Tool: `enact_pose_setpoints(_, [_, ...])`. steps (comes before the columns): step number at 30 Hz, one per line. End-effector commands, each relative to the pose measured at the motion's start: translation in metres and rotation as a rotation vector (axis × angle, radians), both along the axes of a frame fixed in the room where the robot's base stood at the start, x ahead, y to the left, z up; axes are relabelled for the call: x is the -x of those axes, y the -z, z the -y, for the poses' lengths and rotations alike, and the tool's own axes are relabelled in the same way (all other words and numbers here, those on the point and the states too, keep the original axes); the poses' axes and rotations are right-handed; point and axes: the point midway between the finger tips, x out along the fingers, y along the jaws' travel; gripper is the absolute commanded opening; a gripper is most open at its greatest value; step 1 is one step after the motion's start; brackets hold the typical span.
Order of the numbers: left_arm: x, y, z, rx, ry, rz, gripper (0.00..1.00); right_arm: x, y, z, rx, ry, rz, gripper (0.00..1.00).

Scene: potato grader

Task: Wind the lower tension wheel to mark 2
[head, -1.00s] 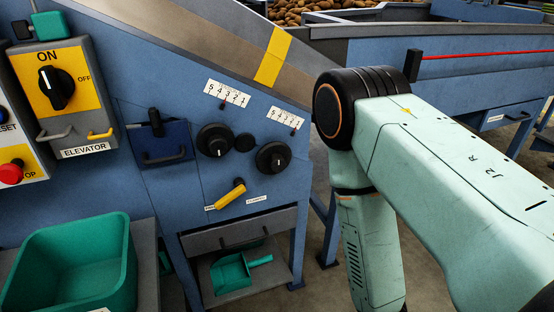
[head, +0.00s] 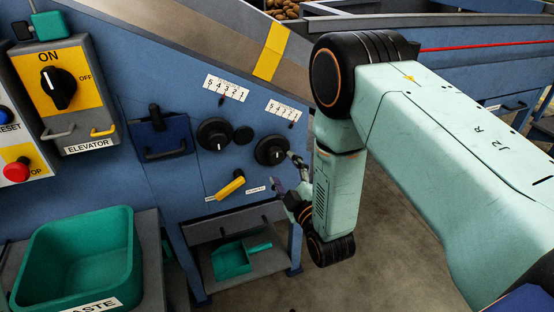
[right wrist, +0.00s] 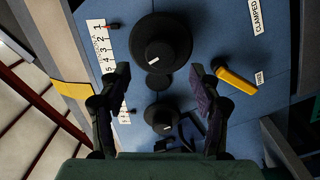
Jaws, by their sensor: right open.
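The lower tension wheel (head: 271,150) is a black round knob with a white line, on the blue panel. It is the large near wheel (right wrist: 160,52) in the right wrist view. My right gripper (head: 284,173) is open and empty, just in front of and below the wheel. In the right wrist view its fingers (right wrist: 160,75) are apart, with the wheel ahead between them and no visible contact. My left gripper is out of view.
The upper wheel (head: 215,134) is up and left, with its own scale (head: 226,88). A yellow lever (head: 230,187) below the wheels lies away from the "CLAMPED" label (right wrist: 257,16). A blue box (head: 162,138), green bin (head: 75,262) and green scoop (head: 233,259) are further off.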

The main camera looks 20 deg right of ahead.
Motion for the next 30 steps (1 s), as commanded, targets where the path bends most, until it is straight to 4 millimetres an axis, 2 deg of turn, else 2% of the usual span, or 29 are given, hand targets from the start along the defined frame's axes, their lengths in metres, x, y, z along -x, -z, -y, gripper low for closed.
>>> enact_pose_setpoints(3, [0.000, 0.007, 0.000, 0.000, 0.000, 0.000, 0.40, -0.021, 0.001, 0.000, -0.001, 0.000, 0.004, 0.63])
enact_pose_setpoints(9, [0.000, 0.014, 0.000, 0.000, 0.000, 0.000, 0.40, -0.047, 0.002, 0.000, -0.002, 0.000, 0.000, 0.63])
enact_pose_setpoints(15, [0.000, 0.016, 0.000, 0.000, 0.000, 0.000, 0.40, -0.058, 0.001, 0.000, -0.002, 0.000, -0.002, 0.63])
enact_pose_setpoints(22, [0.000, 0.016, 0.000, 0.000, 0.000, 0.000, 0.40, -0.059, 0.001, 0.000, -0.003, 0.000, -0.004, 0.63])
enact_pose_setpoints(30, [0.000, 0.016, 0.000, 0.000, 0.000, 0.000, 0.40, -0.058, 0.001, 0.000, -0.003, 0.000, -0.004, 0.41])
